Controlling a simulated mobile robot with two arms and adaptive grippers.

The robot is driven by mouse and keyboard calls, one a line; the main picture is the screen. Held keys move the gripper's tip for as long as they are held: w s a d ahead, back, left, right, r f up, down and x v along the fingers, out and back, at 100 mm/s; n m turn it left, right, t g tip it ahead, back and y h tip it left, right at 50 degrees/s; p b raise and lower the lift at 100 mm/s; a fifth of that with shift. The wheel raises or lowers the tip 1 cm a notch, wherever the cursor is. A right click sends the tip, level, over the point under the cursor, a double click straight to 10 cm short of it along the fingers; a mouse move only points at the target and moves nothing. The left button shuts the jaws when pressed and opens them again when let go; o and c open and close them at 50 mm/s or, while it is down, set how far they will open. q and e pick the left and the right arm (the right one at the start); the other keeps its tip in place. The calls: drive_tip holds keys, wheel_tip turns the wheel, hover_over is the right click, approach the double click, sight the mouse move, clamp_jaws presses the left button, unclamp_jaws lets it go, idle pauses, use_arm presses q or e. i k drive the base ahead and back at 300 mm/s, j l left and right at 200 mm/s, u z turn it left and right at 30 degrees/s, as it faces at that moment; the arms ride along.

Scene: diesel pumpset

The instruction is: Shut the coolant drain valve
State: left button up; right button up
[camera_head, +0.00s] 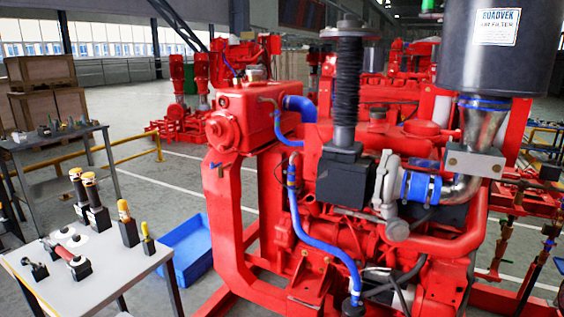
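The red diesel pumpset (345,205) fills the middle and right of the head view. A blue hose (318,245) runs down its front to a blue-collared end near the bottom edge. A dark round part (352,308) sits under that hose end; I cannot tell whether it is the coolant drain valve. I cannot pick out a valve handle or its position anywhere else. Neither of my grippers is in view.
A grey table (130,273) with several tools and yellow-topped parts stands at the front left. A blue tray (190,250) lies on the floor between table and pumpset. Another tool table (58,140) and a yellow rail (95,152) stand behind. Open floor lies at the back left.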

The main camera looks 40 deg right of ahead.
sight(213, 164)
drive_tip(key=z, duration=0.95)
